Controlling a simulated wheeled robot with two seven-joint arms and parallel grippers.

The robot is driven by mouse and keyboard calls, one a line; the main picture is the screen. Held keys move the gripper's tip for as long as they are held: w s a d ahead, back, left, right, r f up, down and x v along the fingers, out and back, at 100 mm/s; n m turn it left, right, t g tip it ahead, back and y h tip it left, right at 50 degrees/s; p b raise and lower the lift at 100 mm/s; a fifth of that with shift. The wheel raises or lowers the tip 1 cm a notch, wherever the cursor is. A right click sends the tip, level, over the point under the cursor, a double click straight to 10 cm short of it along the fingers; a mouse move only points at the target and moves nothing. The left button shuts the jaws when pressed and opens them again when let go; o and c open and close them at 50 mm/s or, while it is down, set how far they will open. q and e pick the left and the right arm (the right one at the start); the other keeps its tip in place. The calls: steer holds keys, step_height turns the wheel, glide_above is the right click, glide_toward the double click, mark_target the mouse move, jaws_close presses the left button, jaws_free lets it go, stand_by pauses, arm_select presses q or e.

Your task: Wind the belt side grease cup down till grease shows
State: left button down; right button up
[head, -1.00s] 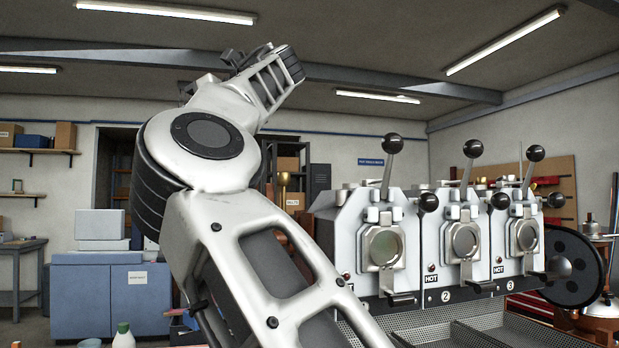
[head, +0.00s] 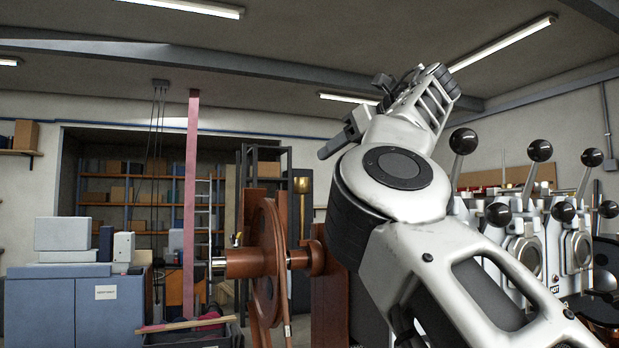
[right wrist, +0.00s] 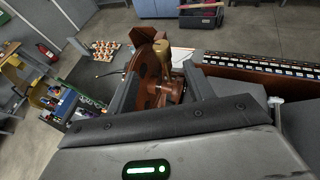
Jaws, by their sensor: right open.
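In the head view, a small brass fitting (head: 237,239) sits on the brown shaft (head: 245,264) left of the brown wheel (head: 266,275). A taller brass piece with a flared top (head: 302,186) shows right of the wheel. A brass piece (right wrist: 190,55) also stands beside the wheel in the right wrist view. I cannot tell which is the belt side grease cup; no grease is visible. My right gripper (head: 345,137) is raised in the head view. In the wrist view its fingers (right wrist: 162,72) are apart, with the wheel beyond and nothing held. My left gripper is out of view.
Roaster units with black ball levers (head: 540,152) stand at the right, partly behind my arm. A blue cabinet (head: 80,305) stands at the left.

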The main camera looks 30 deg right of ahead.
mark_target(302, 180)
steer(key=p+x, duration=0.3)
steer(key=x, duration=0.8)
steer(key=shift+w+d+p, duration=0.1)
steer(key=shift+w+p, duration=0.05)
steer(key=shift+p, duration=0.25)
steer(key=shift+w+f, duration=0.2)
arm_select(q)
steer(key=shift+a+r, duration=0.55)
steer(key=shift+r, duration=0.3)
arm_select(e)
steer(key=shift+w+f, duration=0.1)
steer(key=shift+w, duration=0.05)
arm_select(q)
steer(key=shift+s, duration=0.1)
arm_select(e)
steer(key=c, duration=1)
